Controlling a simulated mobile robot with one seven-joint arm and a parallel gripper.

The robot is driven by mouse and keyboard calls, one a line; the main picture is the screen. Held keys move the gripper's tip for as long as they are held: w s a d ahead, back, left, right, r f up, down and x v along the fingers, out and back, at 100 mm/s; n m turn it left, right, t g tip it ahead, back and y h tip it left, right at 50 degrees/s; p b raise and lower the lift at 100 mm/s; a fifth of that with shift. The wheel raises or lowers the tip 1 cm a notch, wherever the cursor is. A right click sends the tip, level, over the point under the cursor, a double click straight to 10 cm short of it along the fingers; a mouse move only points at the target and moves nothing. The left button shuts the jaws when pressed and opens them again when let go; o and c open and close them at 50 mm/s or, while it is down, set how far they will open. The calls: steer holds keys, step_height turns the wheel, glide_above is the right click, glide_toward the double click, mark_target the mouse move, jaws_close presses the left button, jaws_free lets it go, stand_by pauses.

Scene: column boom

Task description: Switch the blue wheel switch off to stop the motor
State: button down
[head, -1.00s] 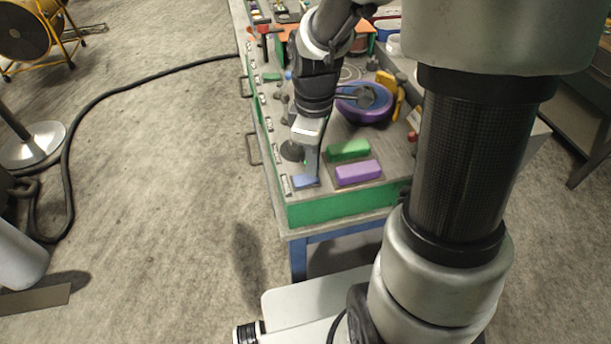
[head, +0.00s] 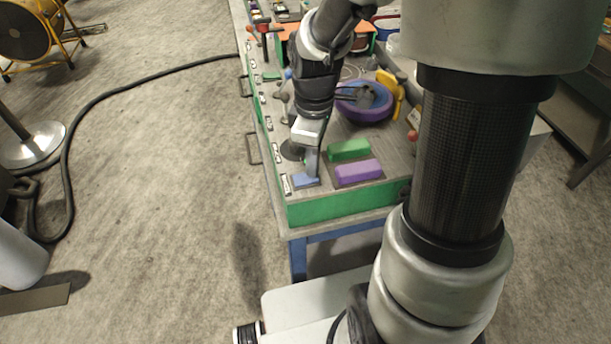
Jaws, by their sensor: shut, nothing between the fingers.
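A blue block-like switch (head: 306,181) sits at the near left corner of the bench panel, beside a small white label. My gripper (head: 312,176) is shut and points down, with its tip at the blue switch. I cannot tell whether it touches or presses the switch. The tip hides part of the blue switch, and its tilt is unclear. A round blue and purple wheel (head: 363,113) lies farther back on the bench, with a dark grey piece over its middle.
A green block (head: 349,150) and a purple block (head: 358,171) sit right of my gripper. A yellow piece (head: 389,82) stands beside the wheel. Levers and labels line the bench's left edge. A black cable (head: 150,78) crosses the floor at left, where there is free room.

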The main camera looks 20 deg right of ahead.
steer(key=shift+f+b, duration=0.35)
steer(key=shift+f, duration=0.15)
steer(key=shift+r, duration=0.1)
step_height(320, 180, up, 7)
steer(key=p, duration=0.6)
stand_by(0.6)
steer(key=s+r+m+t, duration=0.2)
steer(key=s+r+m, duration=0.4)
steer(key=r, duration=0.2)
steer(key=s+r+m+t, duration=0.3)
steer(key=s+r+m, duration=0.2)
steer(key=r, duration=0.4)
steer(key=shift+s+m+t, duration=0.3)
steer(key=shift+s+m, duration=0.05)
steer(key=shift+m, duration=0.15)
